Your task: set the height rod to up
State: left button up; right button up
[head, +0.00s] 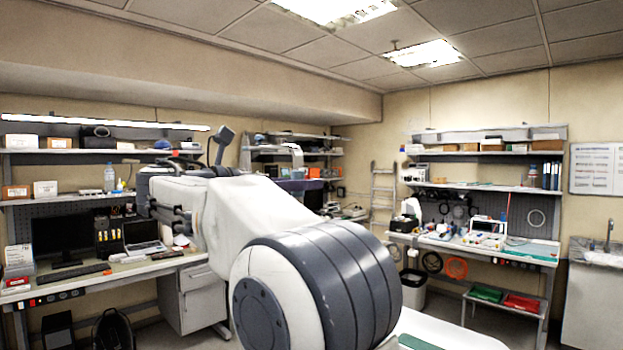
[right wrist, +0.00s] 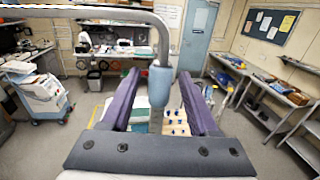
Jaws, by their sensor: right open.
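In the right wrist view, a grey metal rod (right wrist: 166,42) bends over from the left and runs down in the middle. It carries a blue-grey sleeve (right wrist: 160,86). I take this to be the height rod; its lower part is partly hidden by my gripper. My right gripper (right wrist: 158,80) is open, with one purple finger on each side of the sleeve. I cannot tell whether either finger touches it. In the head view my right gripper (head: 152,208) is at the far left end of my arm, and the rod cannot be made out there. My left gripper is not in view.
A workbench (head: 125,272) with monitor and laptop stands at the left. Another bench (head: 530,249) stands at the right under shelves. In the right wrist view, a white wheeled cart (right wrist: 38,95) stands at the left, with open floor around it.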

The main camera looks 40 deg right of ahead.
jog(key=shift+s+d+p, duration=0.1)
jog(key=shift+d+p, duration=0.2)
jog(key=shift+d, duration=1.25)
grip_shut()
jog(key=shift+r, duration=0.1)
